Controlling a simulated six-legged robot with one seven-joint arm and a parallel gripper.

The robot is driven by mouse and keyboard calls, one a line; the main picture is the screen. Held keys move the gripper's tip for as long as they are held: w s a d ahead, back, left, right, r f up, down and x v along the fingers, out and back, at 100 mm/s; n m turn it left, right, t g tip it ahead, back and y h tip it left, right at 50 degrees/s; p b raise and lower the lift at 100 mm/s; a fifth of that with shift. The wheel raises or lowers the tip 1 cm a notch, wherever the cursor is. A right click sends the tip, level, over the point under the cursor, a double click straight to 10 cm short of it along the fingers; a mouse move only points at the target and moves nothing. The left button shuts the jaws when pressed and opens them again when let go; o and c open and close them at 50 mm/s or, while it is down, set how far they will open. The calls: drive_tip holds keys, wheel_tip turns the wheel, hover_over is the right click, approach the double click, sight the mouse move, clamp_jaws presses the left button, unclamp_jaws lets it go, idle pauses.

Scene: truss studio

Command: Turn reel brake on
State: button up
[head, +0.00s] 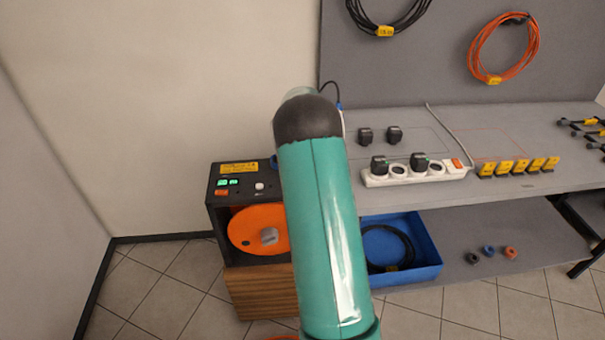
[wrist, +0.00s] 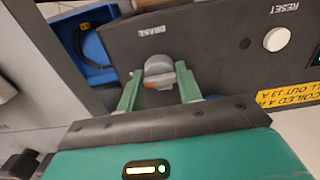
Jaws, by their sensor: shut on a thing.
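The reel box (head: 215,205) stands at the left end of the bench in the head view, with an orange reel (head: 245,232) in its open front. Its dark top panel (wrist: 225,55) fills the upper right of the wrist view. The grey brake knob (wrist: 157,64) sits on that panel beside a white label that appears to read BRAKE. My gripper (wrist: 160,76) has its two green fingers on either side of the knob and is shut on it. In the head view my arm hides the gripper and the knob.
A white RESET button (wrist: 276,39) is on the same panel, and lit green switches (head: 228,182) show in the head view. A blue bin (head: 425,262) with a black cable is on the lower shelf. A power strip (head: 415,172) with plugs lies on the bench.

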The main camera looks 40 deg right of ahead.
idle(0.4)
drive_tip(key=o, duration=1)
drive_tip(key=shift+r, duration=0.1)
wheel_tip(320, 180, up, 14)
idle(0.3)
